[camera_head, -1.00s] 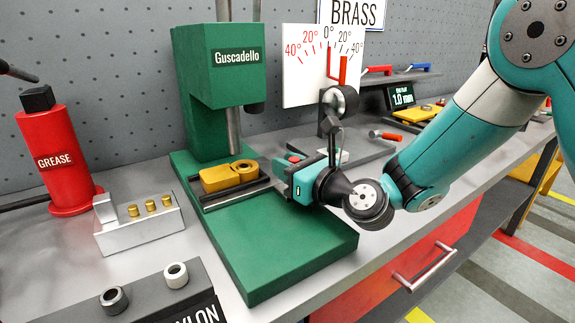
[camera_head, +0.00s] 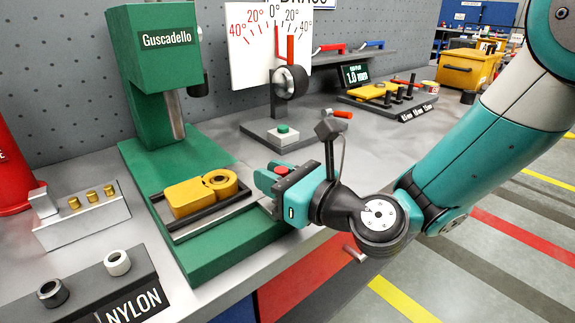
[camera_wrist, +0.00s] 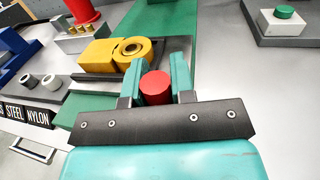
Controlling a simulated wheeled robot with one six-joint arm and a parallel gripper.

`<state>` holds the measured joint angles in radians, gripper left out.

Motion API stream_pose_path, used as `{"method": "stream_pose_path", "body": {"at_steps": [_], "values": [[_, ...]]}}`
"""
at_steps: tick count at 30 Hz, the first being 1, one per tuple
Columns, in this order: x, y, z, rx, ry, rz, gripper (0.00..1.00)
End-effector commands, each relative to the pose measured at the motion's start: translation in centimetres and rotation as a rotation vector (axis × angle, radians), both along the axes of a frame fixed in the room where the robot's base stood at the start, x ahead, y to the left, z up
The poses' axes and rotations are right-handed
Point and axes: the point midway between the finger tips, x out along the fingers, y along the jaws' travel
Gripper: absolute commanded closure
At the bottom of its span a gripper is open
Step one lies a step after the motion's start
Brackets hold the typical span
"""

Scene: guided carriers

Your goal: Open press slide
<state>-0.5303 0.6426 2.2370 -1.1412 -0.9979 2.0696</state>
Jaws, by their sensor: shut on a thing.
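The green press (camera_head: 160,70) stands against the back wall, its grey ram above the green base. The press slide (camera_head: 185,234) is a grey plate with dark rails on that base. It carries a yellow holder (camera_head: 185,198) with a round ring, also seen in the wrist view (camera_wrist: 96,57). The slide sits forward and right of the ram. My gripper (camera_head: 278,177) is at the slide's right end, shut on a red knob (camera_wrist: 155,87). The wrist view shows the knob between both teal fingers, beside the yellow holder. The knob's joint to the slide is hidden.
A dial stand with a red-handled lever (camera_head: 290,80) and a green button box (camera_head: 283,136) stand right of the press. A metal block with brass pieces (camera_head: 90,216) and a NYLON tray (camera_head: 133,295) lie left. The floor in front looks clear.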

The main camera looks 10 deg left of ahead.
Motion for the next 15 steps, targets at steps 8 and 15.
{"method": "stream_pose_path", "body": {"at_steps": [8, 15], "values": [[-0.30, 0.21, 0.06, 0.000, -0.001, 0.005, 1.00], [-0.29, 0.20, 0.06, 0.001, -0.001, 0.005, 0.52]]}}
